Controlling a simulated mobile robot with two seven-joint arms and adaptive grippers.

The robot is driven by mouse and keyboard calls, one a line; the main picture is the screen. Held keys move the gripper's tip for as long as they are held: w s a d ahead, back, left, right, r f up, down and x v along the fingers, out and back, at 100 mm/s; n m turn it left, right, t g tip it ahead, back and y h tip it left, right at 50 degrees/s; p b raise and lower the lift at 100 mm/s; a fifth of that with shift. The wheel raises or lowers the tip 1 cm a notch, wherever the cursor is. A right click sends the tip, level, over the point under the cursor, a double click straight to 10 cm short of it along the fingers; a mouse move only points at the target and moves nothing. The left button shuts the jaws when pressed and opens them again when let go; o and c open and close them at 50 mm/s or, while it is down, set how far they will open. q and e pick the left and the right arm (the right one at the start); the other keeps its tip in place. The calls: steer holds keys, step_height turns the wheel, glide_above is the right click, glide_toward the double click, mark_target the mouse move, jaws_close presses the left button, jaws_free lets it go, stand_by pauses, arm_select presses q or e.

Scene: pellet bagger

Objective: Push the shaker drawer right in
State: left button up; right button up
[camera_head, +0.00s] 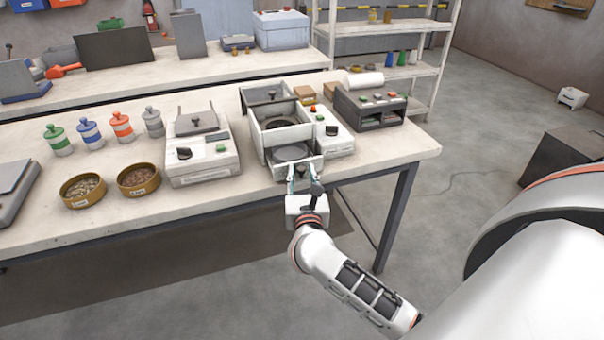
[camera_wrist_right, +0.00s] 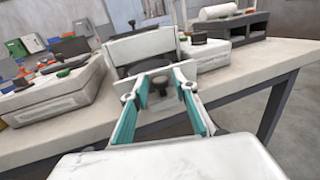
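The shaker (camera_head: 283,128) is a white box-shaped machine near the table's front edge, with its lid (camera_head: 265,93) raised at the back. Its drawer (camera_head: 279,170) stands out at the front, with a dark round sieve (camera_head: 290,152) in it. My right gripper (camera_head: 303,175) is at the drawer's front, over the table edge. In the wrist view its teal fingers (camera_wrist_right: 160,82) are apart, with a dark knob (camera_wrist_right: 158,88) on the drawer front between them. I cannot tell whether they touch it. My left gripper is not in view.
A white machine (camera_head: 203,155) with a green button stands left of the shaker. A control box (camera_head: 331,133) with a red button and a dark rack (camera_head: 369,107) stand to its right. Two pellet bowls (camera_head: 83,190) and several capped bottles (camera_head: 90,134) are further left. Floor in front is clear.

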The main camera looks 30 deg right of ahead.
jaws_close()
steer(key=w, duration=0.2)
steer(key=w+d+b, duration=0.1)
steer(key=w, duration=0.2)
steer(key=w+d, duration=0.1)
steer(key=w, duration=0.2)
steer(key=shift+f+b, duration=0.1)
steer(key=shift+b, duration=0.25)
steer(key=shift+w, duration=0.3)
steer(key=shift+r, duration=0.25)
steer(key=shift+o, duration=2.3)
jaws_free()
steer(key=shift+w+f, duration=0.1)
steer(key=shift+w, duration=0.05)
